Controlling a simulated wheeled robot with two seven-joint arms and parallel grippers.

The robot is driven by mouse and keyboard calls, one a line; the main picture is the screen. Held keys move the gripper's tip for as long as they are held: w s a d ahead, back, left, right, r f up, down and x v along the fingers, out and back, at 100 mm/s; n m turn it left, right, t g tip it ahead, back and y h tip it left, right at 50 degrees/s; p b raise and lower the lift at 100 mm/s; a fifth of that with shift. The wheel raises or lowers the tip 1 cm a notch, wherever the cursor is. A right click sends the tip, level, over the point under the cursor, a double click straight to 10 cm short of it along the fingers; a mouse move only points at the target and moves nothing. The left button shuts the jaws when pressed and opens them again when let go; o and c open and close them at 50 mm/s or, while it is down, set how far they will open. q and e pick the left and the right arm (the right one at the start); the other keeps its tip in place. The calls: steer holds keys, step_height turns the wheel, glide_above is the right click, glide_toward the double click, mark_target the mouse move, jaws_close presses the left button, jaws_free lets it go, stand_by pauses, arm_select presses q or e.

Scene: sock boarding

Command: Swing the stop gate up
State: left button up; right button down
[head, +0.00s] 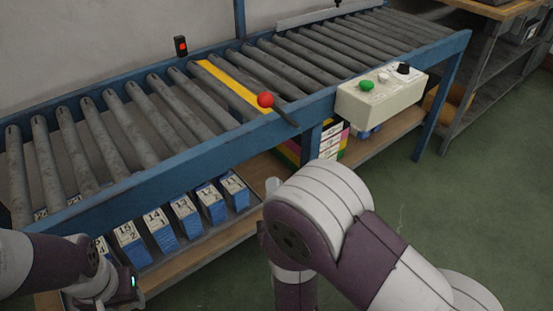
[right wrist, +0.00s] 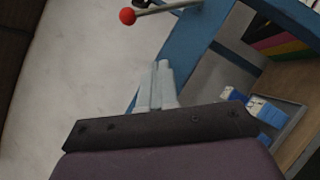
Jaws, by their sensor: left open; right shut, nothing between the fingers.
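The stop gate shows in the head view as a yellow strip (head: 236,84) lying flat among the rollers. A red ball knob (head: 265,99) sits beside the strip's near end, close to a short dark bar (head: 286,113) at the near rail. In the right wrist view the red knob (right wrist: 127,16) is at the top, on a thin grey rod. My right gripper (right wrist: 162,68) is shut and empty, below and apart from the knob; my arm mostly hides it in the head view. My left gripper (head: 112,286) is at the bottom left, open, away from the gate; its fingertips are unclear.
The blue-framed roller conveyor (head: 180,160) crosses the view. A control box (head: 380,96) with green and black knobs is fixed on its near side, right of the red knob. Numbered blue-and-white stacks (head: 185,212) stand on the shelf below. A red-lit sensor (head: 181,46) stands behind.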

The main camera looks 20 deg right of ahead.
steer(key=s+d+r+x, duration=0.1)
steer(key=d+x, duration=0.1)
steer(key=x, duration=1.1)
steer(key=shift+r, duration=0.4)
steer(key=shift+w+d+r, duration=0.1)
steer(key=shift+d, duration=0.05)
